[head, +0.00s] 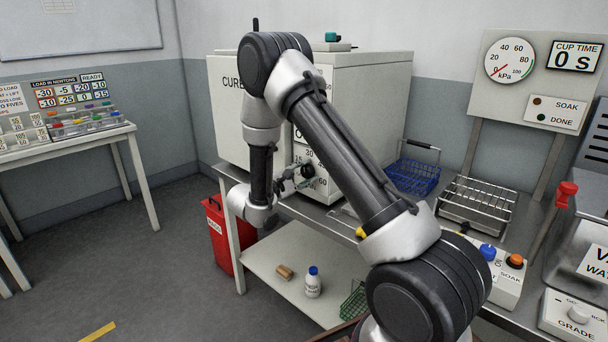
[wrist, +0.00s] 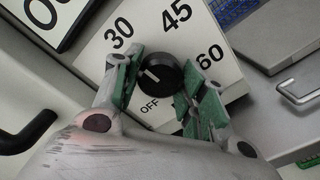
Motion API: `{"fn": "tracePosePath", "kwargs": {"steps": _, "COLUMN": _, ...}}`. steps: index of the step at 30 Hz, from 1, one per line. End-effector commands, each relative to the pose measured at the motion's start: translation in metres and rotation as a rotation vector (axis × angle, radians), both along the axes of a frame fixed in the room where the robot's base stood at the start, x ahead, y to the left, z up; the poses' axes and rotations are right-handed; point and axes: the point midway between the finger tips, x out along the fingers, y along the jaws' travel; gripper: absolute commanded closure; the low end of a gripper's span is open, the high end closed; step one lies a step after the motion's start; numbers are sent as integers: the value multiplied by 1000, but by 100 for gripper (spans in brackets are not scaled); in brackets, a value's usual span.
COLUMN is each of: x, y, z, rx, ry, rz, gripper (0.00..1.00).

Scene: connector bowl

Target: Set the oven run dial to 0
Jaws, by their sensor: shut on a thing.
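The oven run dial is a black round knob (wrist: 157,76) on a white panel marked OFF, 30, 45 and 60. In the wrist view its short white mark points up and left, roughly between OFF and 30. My gripper (wrist: 157,92) has its green-padded fingers on either side of the knob and is shut on it. In the head view the knob (head: 307,171) is small on the front of the cure oven (head: 375,95), with my gripper (head: 296,176) at it. My arm hides part of the oven front.
A black curved handle (wrist: 28,132) is at the left of the wrist view. A blue basket (head: 413,177) and a wire rack (head: 477,203) stand on the bench right of the oven. A red bin (head: 218,240) stands at the bench's left end. Open floor lies at left.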

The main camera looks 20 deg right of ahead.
Motion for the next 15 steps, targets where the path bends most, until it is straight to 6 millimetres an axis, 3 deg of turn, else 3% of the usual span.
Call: {"fn": "tracePosePath", "kwargs": {"steps": 15, "x": 0, "y": 0, "z": -1, "rx": -145, "ry": 356, "rz": -1, "gripper": 82}}
